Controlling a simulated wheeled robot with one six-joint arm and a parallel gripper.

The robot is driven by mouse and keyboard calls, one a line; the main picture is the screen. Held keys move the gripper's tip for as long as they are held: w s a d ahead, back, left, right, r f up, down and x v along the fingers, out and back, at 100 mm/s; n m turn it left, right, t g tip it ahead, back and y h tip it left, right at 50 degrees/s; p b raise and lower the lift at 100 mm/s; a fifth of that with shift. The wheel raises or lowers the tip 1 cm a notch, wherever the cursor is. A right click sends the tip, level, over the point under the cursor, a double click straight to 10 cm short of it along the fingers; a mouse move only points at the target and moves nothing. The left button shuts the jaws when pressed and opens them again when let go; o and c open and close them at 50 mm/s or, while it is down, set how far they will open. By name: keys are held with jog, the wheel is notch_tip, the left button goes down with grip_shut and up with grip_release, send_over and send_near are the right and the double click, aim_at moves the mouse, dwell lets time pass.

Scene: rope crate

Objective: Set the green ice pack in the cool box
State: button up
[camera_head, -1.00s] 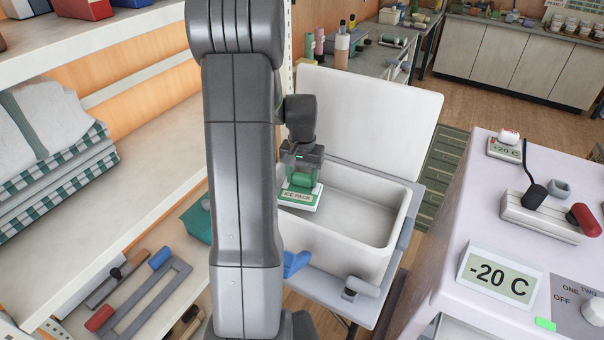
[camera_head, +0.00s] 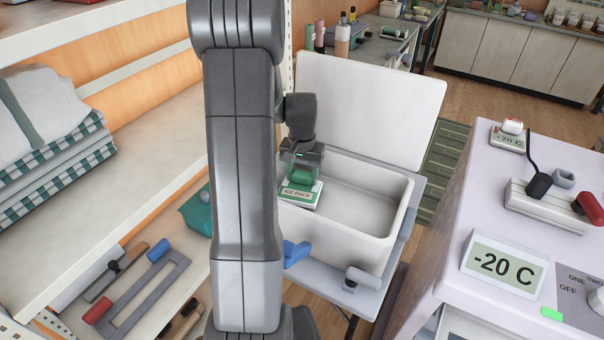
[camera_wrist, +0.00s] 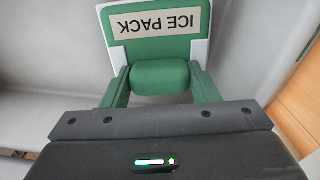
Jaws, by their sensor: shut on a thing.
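The green ice pack (camera_head: 299,192) has a white edge and a label reading ICE PACK. My gripper (camera_head: 301,176) is shut on the pack's green grip and holds it over the left part of the open cool box (camera_head: 395,222). In the wrist view the ice pack (camera_wrist: 158,48) is between the green fingers of my gripper (camera_wrist: 160,80), with pale box walls around it. I cannot tell whether the pack touches the box floor. The white lid (camera_head: 372,100) stands open behind the box. My arm hides the box's left side.
A pale freezer top (camera_head: 465,200) with a -20 C sign (camera_head: 502,270) stands to the right. A shelf (camera_head: 150,170) with folded cloths (camera_head: 45,130) is on the left. A blue handle (camera_head: 296,253) is near the box's front left. The rest of the box interior looks empty.

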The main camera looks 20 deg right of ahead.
jog(key=shift+f, duration=0.4)
jog(key=o, duration=1.3)
jog(key=shift+c, duration=0.2)
jog(key=shift+r, duration=0.1)
notch_tip(320, 180, up, 14)
jog(key=shift+b, duration=0.45)
